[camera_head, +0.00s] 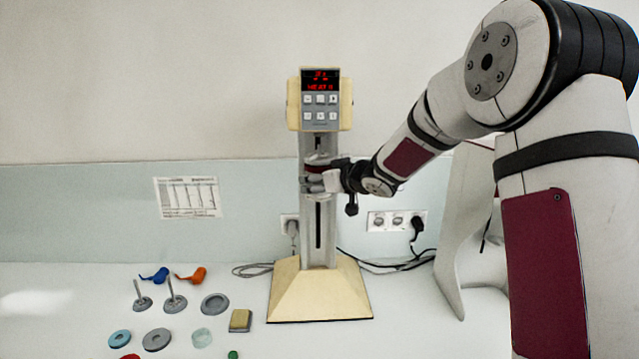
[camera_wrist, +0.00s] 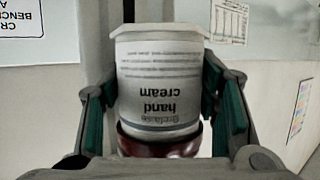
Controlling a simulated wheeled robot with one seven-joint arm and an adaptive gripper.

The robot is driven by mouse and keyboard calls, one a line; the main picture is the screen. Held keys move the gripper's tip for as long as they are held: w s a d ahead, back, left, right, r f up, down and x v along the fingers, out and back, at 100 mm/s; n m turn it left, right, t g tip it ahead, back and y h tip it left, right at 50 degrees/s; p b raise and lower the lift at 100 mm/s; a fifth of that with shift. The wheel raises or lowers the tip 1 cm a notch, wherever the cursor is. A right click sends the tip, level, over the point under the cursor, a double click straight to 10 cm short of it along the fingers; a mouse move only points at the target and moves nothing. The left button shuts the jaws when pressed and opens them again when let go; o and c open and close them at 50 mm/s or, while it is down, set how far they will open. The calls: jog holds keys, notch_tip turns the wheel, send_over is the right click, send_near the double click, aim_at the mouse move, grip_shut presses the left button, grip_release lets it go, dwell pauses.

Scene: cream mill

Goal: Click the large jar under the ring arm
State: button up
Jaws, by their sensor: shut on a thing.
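A white jar (camera_wrist: 160,85) labelled hand cream fills the middle of the wrist view, its print upside down there. My gripper (camera_wrist: 163,105) is shut on it, one green-padded finger on each side. A dark red ring-like part (camera_wrist: 160,145) shows at the jar's lower end in that view; whether they touch or are joined cannot be told. In the head view, my gripper (camera_head: 325,182) is at the stand's column (camera_head: 318,225), and the jar there is mostly hidden. A dark red part (camera_head: 316,168), probably the ring arm, shows just above the gripper.
The stand has a cream base (camera_head: 318,292) and a control box (camera_head: 320,100) with a lit red display. Several small parts lie on the bench at left, including a grey disc (camera_head: 215,303) and a sponge-like block (camera_head: 240,320). Cables and wall sockets (camera_head: 397,220) lie behind.

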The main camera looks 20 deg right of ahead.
jog(key=shift+r, duration=0.15)
jog(key=o, duration=1.4)
jog(key=shift+o, duration=0.7)
jog(key=o, duration=0.4)
jog(key=shift+p+v, duration=0.9)
jog(key=shift+v, duration=3.6)
